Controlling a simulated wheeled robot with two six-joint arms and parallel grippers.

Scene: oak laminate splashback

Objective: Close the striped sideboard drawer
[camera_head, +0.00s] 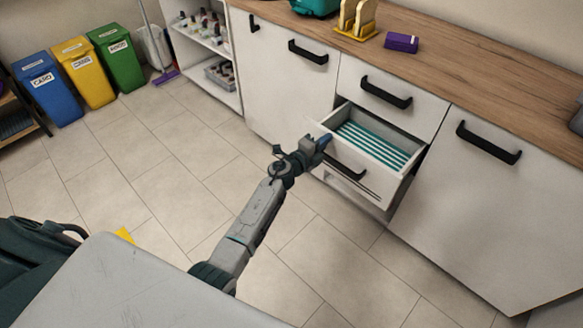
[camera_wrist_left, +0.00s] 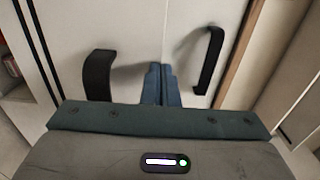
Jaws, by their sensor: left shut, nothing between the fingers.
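The sideboard drawer (camera_head: 345,172) stands pulled out from the white sideboard in the head view. Its inside bottom (camera_head: 372,147) has teal and white stripes, and its front carries a black bar handle. My left gripper (camera_head: 323,141) is at the drawer front's left end, near its top edge. I cannot tell whether it touches the front. In the left wrist view the blue fingers (camera_wrist_left: 161,84) are together with nothing between them, with a black handle (camera_wrist_left: 98,75) to the left and another (camera_wrist_left: 208,60) to the right. My right gripper is not in view.
A closed drawer with a black handle (camera_head: 386,91) is above the open one. Closed doors (camera_head: 490,190) flank it. The wooden worktop (camera_head: 450,75) holds a purple box (camera_head: 401,42) and a yellow rack (camera_head: 357,18). Tiled floor (camera_head: 180,150) is clear to the left; bins (camera_head: 48,88) stand far back.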

